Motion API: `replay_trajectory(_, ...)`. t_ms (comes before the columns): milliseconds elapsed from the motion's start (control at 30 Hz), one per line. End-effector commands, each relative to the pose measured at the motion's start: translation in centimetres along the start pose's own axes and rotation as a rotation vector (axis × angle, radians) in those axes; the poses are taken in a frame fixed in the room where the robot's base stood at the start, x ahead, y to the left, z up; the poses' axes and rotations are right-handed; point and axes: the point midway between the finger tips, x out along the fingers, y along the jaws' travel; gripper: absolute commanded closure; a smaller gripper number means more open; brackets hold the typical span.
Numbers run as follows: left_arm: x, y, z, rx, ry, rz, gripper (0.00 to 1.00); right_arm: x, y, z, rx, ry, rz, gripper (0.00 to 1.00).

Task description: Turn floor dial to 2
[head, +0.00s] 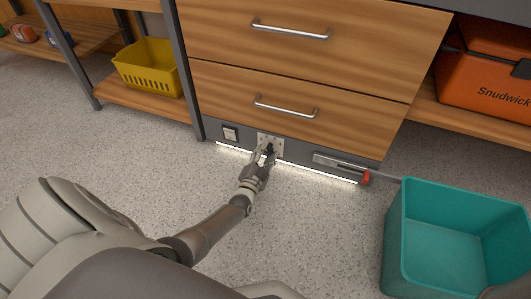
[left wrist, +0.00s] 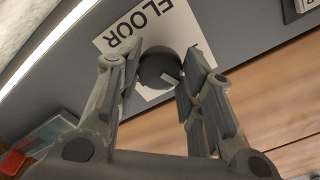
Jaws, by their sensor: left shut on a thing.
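The floor dial (left wrist: 156,66) is a round dark knob with a pale pointer mark, on a white plate (left wrist: 179,27) printed FLOOR in the left wrist view. In the head view the plate (head: 262,137) sits low on the grey plinth under the drawers. My left gripper (head: 264,156) reaches it from the front. In the left wrist view the fingers of my left gripper (left wrist: 157,77) stand on both sides of the knob, shut on it. The plate's numbers cannot be read, being hidden or out of view. My right gripper is not in view.
A rocker switch (head: 230,133) is left of the dial, and a slider with a red handle (head: 366,177) is right of it. A lit strip runs under the plinth. A teal bin (head: 396,240) stands on the floor at right. A yellow basket (head: 150,82) sits on the left shelf.

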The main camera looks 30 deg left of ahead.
Motion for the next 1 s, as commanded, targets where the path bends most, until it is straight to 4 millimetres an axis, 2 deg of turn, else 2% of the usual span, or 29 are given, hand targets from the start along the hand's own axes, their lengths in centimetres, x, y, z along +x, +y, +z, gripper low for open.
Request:
replay_trajectory(367,-0.06,0.17,0.00,0.005,-0.001,0.003,0.88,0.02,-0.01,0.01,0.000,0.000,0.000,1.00)
replay_trajectory(400,-0.06,0.18,0.00,0.005,-0.001,0.003,0.63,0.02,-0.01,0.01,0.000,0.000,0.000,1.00)
replay_trajectory(567,-0.04,0.13,0.01,0.004,-0.001,0.002,0.43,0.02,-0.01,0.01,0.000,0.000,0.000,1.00)
replay_trajectory(1000,0.00,0.08,0.11,-0.026,0.000,0.000,0.42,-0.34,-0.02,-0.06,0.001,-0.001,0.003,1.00)
